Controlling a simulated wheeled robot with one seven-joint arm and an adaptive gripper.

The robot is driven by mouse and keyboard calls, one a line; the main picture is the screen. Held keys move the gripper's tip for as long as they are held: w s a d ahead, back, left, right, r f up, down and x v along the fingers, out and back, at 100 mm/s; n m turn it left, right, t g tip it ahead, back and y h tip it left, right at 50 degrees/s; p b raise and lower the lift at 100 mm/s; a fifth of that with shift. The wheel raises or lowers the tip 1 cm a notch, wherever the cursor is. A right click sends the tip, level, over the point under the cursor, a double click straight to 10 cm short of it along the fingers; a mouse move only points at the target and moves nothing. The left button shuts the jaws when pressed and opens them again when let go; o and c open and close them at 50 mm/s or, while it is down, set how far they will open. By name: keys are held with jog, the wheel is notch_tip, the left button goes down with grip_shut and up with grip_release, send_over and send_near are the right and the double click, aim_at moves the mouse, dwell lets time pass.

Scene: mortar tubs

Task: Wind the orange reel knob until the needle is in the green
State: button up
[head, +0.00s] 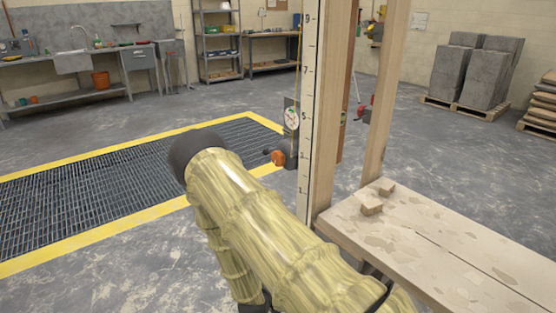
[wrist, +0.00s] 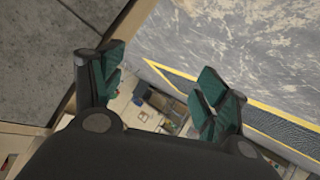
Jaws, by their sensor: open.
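The orange reel knob (head: 278,157) sits low on the left side of an upright wooden post with a numbered scale (head: 308,110). A round white dial (head: 292,118) is above the knob; its needle and green zone are too small to read. My arm reaches up from the bottom of the head view and ends in a dark part left of the knob. My gripper (wrist: 157,95) shows in the wrist view with its two green-padded fingers apart and nothing between them. The knob cannot be made out in the wrist view.
A wooden bench (head: 470,245) with small blocks stands right of the post. A floor grating (head: 90,185) with yellow edges lies to the left. Open concrete floor lies between.

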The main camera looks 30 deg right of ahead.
jog(key=w+d+r+m+h+p, duration=0.2)
jog(key=w+r+m+h+p, duration=0.15)
jog(key=w+r, duration=0.45)
jog(key=w+d+r+m+h+p, duration=0.1)
jog(key=w+r+m+h+p, duration=0.2)
jog(key=r, duration=0.9)
jog(key=m+g+h+p, duration=0.2)
jog(key=m+g+p, duration=0.35)
jog(key=p, duration=0.25)
send_near(276, 159)
jog(key=shift+m, duration=0.4)
jog(key=d, duration=0.3)
jog(key=d+p, duration=0.1)
jog(key=d, duration=0.3)
jog(key=w+d+p, duration=0.1)
jog(key=d, duration=0.2)
jog(key=shift+d+f, duration=0.1)
jog(key=shift+d, duration=0.25)
jog(key=shift+c, duration=0.2)
jog(key=c, duration=1)
